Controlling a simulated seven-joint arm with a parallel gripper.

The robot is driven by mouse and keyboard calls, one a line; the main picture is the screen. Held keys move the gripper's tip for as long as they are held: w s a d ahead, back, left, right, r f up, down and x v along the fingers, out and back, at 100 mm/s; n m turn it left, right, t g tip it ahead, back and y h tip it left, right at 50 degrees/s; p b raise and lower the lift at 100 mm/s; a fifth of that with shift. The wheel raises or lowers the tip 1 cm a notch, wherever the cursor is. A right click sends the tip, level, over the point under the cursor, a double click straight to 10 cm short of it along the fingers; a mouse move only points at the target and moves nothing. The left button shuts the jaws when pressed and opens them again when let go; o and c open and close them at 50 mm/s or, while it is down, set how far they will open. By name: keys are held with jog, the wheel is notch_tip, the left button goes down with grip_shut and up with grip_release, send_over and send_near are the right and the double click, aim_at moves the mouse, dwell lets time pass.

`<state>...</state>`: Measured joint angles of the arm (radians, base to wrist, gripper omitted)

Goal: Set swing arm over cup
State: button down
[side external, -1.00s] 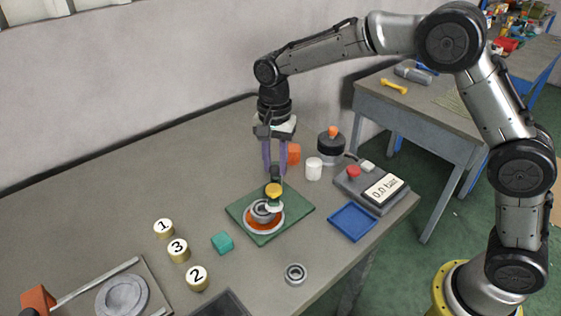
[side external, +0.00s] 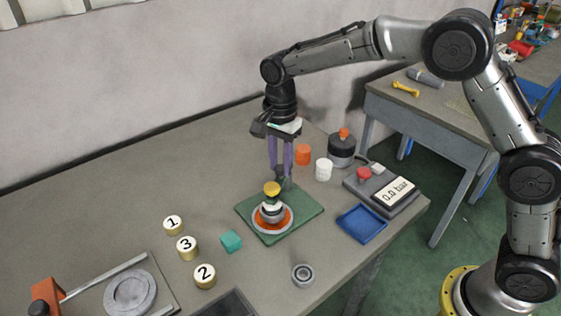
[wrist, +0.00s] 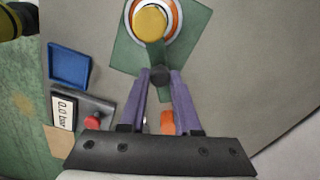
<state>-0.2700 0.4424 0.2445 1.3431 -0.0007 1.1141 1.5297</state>
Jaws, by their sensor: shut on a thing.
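The swing arm (wrist: 155,54) is a dark green-grey bar with a yellow round end (side external: 271,188), mounted on the green base plate (side external: 247,208). Its yellow end is above the cup (side external: 258,222), which has a pale rim with orange inside and a metal ring piece (side external: 271,213) in its middle. In the wrist view the yellow end (wrist: 150,23) covers the cup's middle and the orange-white rim (wrist: 175,36) shows around it. My gripper (side external: 281,180), with purple fingers, is shut on the swing arm's dark knob (wrist: 160,76). Contact between yellow end and ring piece cannot be told.
A blue tray (side external: 361,224), a gauge box with red button (side external: 388,190), a white cylinder (side external: 323,170), an orange cylinder (side external: 303,154) and a dark pot (side external: 341,149) stand right of the plate. A teal cube (side external: 231,241) and numbered brass weights (side external: 187,248) stand left.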

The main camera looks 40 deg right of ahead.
aim_at(280, 166)
jog(key=c, duration=0.6)
grip_release()
jog(key=shift+r, duration=0.1)
notch_tip(280, 166, up, 14)
jog(key=shift+f, duration=0.15)
